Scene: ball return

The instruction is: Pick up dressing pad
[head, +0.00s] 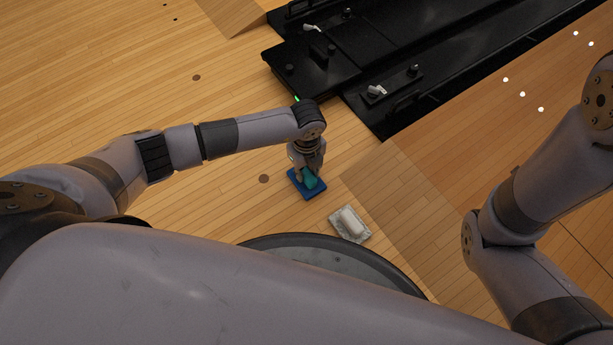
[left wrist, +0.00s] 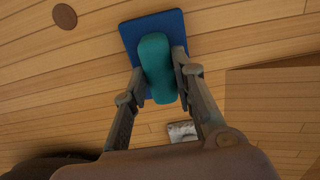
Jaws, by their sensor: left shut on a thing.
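A teal, rounded, oblong pad (head: 310,181) is over a flat blue square mat (head: 311,195), near the middle of the head view. My left gripper (head: 308,174) points down and is shut on the teal pad. In the left wrist view the teal pad (left wrist: 157,68) sits between the two fingers (left wrist: 158,66), one on each side, with the blue mat (left wrist: 150,24) behind it. I cannot tell whether the pad still touches the mat. My right arm shows at the right of the head view; its gripper is out of view.
A white oblong thing (head: 350,220) lies on a grey-white square mat (head: 337,226) to the lower right. A dark round-rimmed surface (head: 330,252) is nearer. A black ball-return structure (head: 320,72) stands at the top. Wooden floor (head: 130,90) on the left is clear.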

